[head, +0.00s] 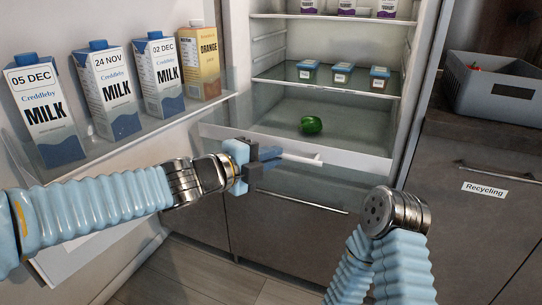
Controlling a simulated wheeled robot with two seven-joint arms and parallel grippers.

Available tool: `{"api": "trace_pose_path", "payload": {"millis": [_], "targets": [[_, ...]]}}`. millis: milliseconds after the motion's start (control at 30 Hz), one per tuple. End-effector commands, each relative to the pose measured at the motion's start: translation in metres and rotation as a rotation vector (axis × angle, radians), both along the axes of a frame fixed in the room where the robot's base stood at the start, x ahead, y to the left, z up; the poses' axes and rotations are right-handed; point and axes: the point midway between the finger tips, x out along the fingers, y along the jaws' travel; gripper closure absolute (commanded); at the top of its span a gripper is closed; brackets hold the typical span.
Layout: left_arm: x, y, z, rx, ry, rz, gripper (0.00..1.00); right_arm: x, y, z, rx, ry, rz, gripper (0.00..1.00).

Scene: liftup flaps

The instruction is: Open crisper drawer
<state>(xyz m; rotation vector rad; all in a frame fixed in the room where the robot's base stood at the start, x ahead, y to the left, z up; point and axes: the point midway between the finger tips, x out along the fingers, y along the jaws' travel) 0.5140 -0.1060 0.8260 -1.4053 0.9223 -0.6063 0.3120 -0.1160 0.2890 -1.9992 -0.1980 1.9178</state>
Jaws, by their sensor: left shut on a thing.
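The crisper drawer (350,158) is at the bottom of the open fridge, with a pale front and a light handle bar (302,159). A green bell pepper (311,125) shows behind the drawer front, low in the fridge; I cannot tell exactly what it rests on. My left gripper (268,160) is at the drawer front, shut on the left part of the handle bar, and its fingers hide that end. My right arm shows at the lower right with a round metal wrist, apart from the drawer; its gripper fingers are not visible.
The open fridge door at left holds milk cartons (107,95) and an orange juice carton (200,62) on its shelf (150,128). Small tubs (342,73) stand on a fridge shelf. A grey crate (497,92) sits on the right counter above a cabinet labelled Recycling (485,190).

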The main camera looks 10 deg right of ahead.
Motion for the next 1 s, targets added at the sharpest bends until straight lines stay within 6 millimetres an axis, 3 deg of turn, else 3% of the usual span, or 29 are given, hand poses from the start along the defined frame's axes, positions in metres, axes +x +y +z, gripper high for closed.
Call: {"api": "trace_pose_path", "payload": {"millis": [133, 167, 300, 667, 767, 1000], "targets": [[0.0, 0.0, -0.001, 0.002, 0.002, 0.001, 1.0, 0.0, 0.0, 0.0, 0.0, 0.0, 0.0, 1.0], [0.0, 0.0, -0.001, 0.002, 0.002, 0.001, 0.84, 0.0, 0.0, 0.0, 0.0, 0.0, 0.0, 1.0], [0.0, 0.0, -0.001, 0.001, 0.002, 0.001, 0.63, 0.0, 0.0, 0.0, 0.0, 0.0, 0.0, 1.0], [-0.002, 0.005, 0.002, -0.001, -0.001, 0.002, 0.63, 0.0, 0.0, 0.002, 0.001, 0.0, 0.001, 1.0], [-0.01, 0.017, 0.006, -0.001, -0.002, 0.002, 0.63, 0.0, 0.001, 0.004, 0.002, 0.001, 0.003, 1.0], [-0.042, 0.066, 0.018, 0.0, -0.002, 0.004, 0.63, -0.002, 0.005, 0.018, 0.007, 0.003, 0.009, 1.0]]}}
